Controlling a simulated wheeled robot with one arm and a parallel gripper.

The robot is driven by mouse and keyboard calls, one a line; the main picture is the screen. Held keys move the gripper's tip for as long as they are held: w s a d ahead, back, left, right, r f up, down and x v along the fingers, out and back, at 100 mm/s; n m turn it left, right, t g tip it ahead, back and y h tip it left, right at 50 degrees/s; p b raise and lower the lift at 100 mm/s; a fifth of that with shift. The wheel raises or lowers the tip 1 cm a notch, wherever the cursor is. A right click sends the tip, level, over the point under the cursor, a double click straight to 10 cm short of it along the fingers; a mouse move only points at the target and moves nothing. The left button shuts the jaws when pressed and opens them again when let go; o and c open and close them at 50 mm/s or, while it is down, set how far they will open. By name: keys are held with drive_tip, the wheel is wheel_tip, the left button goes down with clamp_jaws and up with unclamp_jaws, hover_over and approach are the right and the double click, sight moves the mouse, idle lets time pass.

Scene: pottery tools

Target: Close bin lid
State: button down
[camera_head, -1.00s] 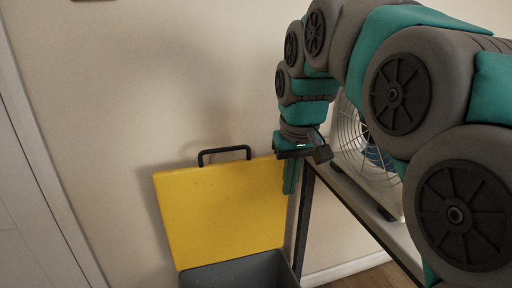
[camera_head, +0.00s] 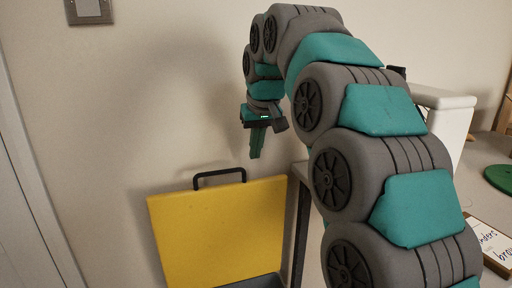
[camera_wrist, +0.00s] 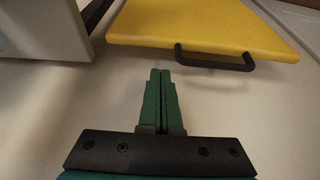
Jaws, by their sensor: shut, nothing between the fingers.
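The bin's yellow lid (camera_head: 219,232) stands open and upright near the wall in the head view, with a black handle (camera_head: 219,174) on its top edge. The lid also shows at the top of the wrist view (camera_wrist: 205,22), with its handle (camera_wrist: 214,62) toward my gripper. The grey bin (camera_head: 258,281) shows only a sliver at the bottom edge of the head view. My gripper (camera_head: 255,156) is shut and empty, pointing down above and right of the handle, apart from it. In the wrist view the green fingers (camera_wrist: 161,75) are together, left of the handle.
A table with a dark leg (camera_head: 299,225) stands just right of the lid. A white object (camera_head: 447,118), a green disc (camera_head: 499,178) and a lettered sign (camera_head: 490,246) are on the right. The wall behind the lid is bare apart from a switch plate (camera_head: 89,11).

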drive_tip(key=x, duration=0.7)
drive_tip(key=shift+w+f, duration=0.1)
